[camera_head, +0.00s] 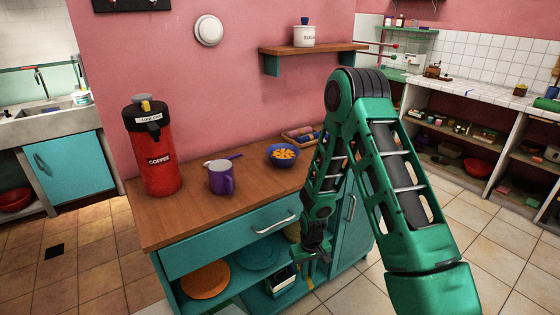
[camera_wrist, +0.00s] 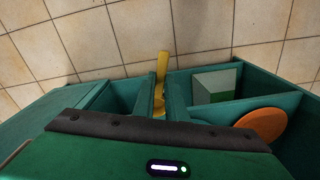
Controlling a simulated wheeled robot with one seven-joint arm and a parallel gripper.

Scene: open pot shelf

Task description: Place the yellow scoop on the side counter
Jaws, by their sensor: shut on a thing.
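The yellow scoop (camera_wrist: 162,68) is between the two fingers of my gripper (camera_wrist: 164,95) in the wrist view. Its long narrow upper part sticks out past the fingers, and its lower part is partly hidden by them. In the head view my gripper (camera_head: 318,260) hangs low in front of the teal cabinet's open shelves, below the level of its top. Only a little yellow shows there. A wooden counter top (camera_head: 190,217) covers this cabinet. I cannot tell from the picture whether this is the side counter.
A red coffee dispenser (camera_head: 158,160), a purple mug (camera_head: 221,179) and a blue bowl of orange food (camera_head: 283,155) stand on the wooden top. Its front middle is clear. An orange plate (camera_head: 206,280) lies on the open shelf. A tiled counter (camera_head: 480,88) stands at the right.

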